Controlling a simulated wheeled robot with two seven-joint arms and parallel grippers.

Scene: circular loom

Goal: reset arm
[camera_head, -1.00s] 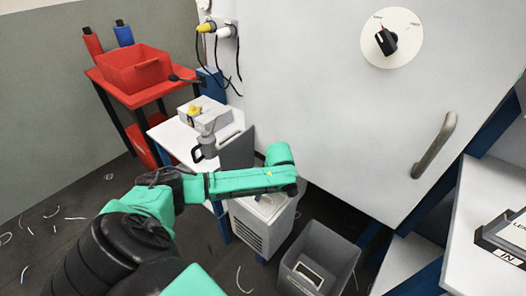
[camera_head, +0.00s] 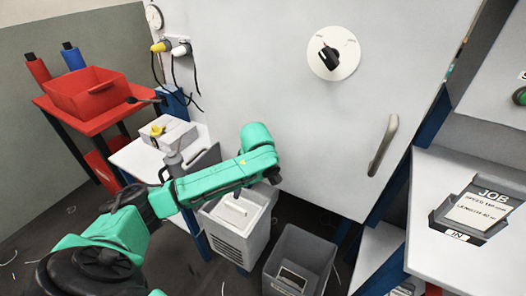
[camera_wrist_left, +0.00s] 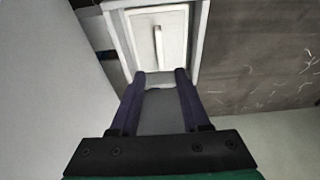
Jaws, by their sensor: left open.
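My left arm comes in from the lower left in the head view, and its green forearm reaches across in front of the white-topped cabinet. The gripper at its end is mostly hidden behind the arm there. In the left wrist view my left gripper (camera_wrist_left: 160,82) shows two dark purple fingers spread apart with nothing held between them. A pale box with a white bar on top (camera_wrist_left: 157,48) lies beyond the fingertips, and no contact with it can be seen. My right gripper is not in view.
A grey bin (camera_head: 300,262) and a vented box (camera_head: 230,240) stand below the arm. A red tray (camera_head: 86,92) is at the left. The large panel has a dial (camera_head: 333,53) and a handle (camera_head: 383,145). A job card holder (camera_head: 475,212) is at the right.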

